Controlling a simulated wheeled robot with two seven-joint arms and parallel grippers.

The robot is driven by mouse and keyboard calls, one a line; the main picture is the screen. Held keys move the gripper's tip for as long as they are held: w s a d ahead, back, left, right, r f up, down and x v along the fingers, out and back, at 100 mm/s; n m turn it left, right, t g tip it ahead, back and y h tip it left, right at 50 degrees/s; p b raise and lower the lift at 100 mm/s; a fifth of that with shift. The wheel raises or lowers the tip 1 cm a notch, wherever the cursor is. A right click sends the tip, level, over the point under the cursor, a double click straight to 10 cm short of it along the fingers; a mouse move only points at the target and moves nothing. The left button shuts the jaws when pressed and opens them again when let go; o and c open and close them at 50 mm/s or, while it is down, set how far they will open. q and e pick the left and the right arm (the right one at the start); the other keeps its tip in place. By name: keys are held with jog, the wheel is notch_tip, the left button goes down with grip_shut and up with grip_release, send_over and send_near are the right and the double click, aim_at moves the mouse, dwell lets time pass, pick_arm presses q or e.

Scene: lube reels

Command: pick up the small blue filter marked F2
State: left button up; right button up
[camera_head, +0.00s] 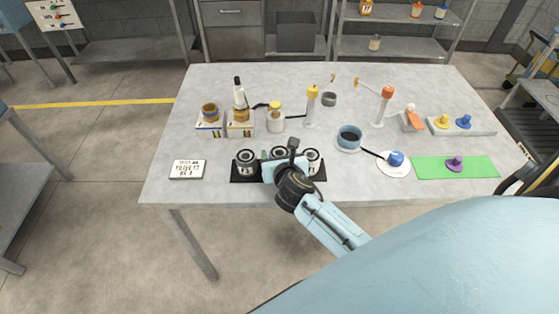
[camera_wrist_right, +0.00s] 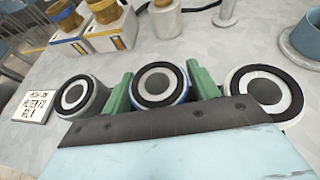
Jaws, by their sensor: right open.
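Three round filters with black-and-white ring tops stand in a row on a black mat (camera_head: 237,177). The middle filter (camera_wrist_right: 160,82) shows a blue rim in the right wrist view. Beside it are a left filter (camera_head: 246,161) and a right filter (camera_head: 313,159). No F2 mark is readable on the filters. My right gripper (camera_wrist_right: 162,90) is open, with one green finger on each side of the middle filter. Whether the fingers touch it is not clear. My left gripper is not in view.
A card reading "FILTER F2" (camera_head: 187,169) lies left of the mat. Behind stand two boxes (camera_head: 210,129) with jars, a jar (camera_head: 276,120) and a yellow-topped post (camera_head: 311,105). A blue cup (camera_head: 349,138) and a green mat (camera_head: 430,167) lie to the right.

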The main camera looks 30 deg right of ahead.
jog(key=c, duration=0.8)
